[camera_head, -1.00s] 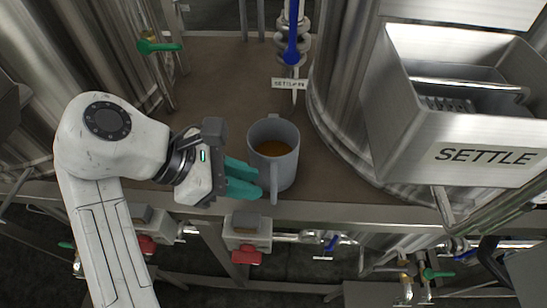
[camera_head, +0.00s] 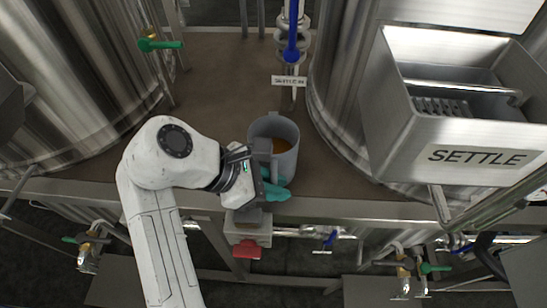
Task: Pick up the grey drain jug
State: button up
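The grey drain jug (camera_head: 286,165) stands upright on the brown deck near its front edge, with amber-brown liquid inside. My gripper (camera_head: 277,184) is at the jug's near side, its teal fingers across the place where the handle was seen. The gripper's body covers the jug's left front and the handle is hidden. I cannot tell whether the fingers are closed on the handle or only around it.
A steel box marked SETTLE (camera_head: 480,157) stands to the right, beside a large tank (camera_head: 345,80). Another tank (camera_head: 70,80) is at the left. A valve with a blue handle (camera_head: 291,35) is behind the jug. The deck (camera_head: 215,95) behind my gripper is clear.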

grip_shut()
jog(key=shift+r, duration=0.2)
dwell(1.2)
jog(key=shift+r, duration=0.65)
jog(key=s+a+r+b, duration=0.2)
jog(key=s+a+r, duration=0.1)
jog(key=s+r, duration=0.8)
jog(key=s, duration=0.2)
jog(key=shift+s+a+r, duration=0.15)
jog(key=shift+s+r, duration=0.05)
jog(key=shift+s, duration=0.2)
